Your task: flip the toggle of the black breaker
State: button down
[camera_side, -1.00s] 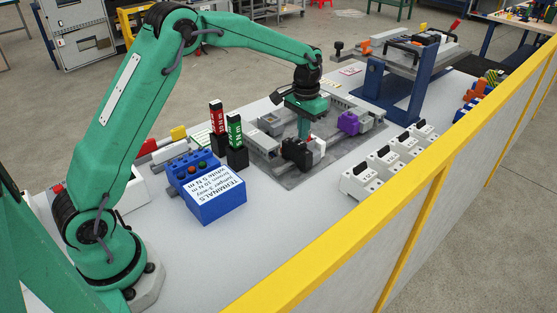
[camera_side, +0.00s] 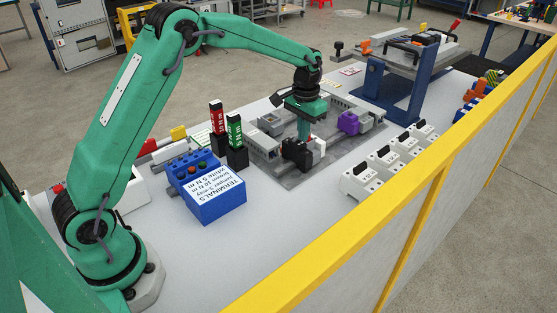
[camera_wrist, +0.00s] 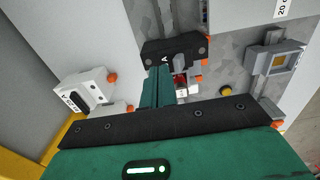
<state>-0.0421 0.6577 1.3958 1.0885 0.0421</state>
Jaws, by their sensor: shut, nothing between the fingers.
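The black breaker (camera_side: 294,155) stands on the grey panel, below my gripper in the side view. In the wrist view the fingertips (camera_wrist: 160,70) are close to the breaker's near edge, left of the toggle. I cannot tell whether they touch it. A small red and white part (camera_wrist: 181,80) shows beside the fingers.
A purple block (camera_side: 348,122) and grey devices sit on the panel to the right. White breakers (camera_side: 385,162) stand in a row by the yellow-railed barrier (camera_side: 400,155).

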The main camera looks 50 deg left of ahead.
aim_at(297, 137)
jog(key=shift+f, duration=1)
jog(key=shift+f, duration=0.4)
jog(key=shift+s, duration=0.1)
jog(key=shift+a, duration=1.1)
jog(key=shift+d+r, duration=0.25)
jog(key=shift+r, duration=1.55)
jog(key=shift+d+r, duration=0.2)
jog(key=shift+r, duration=1.7)
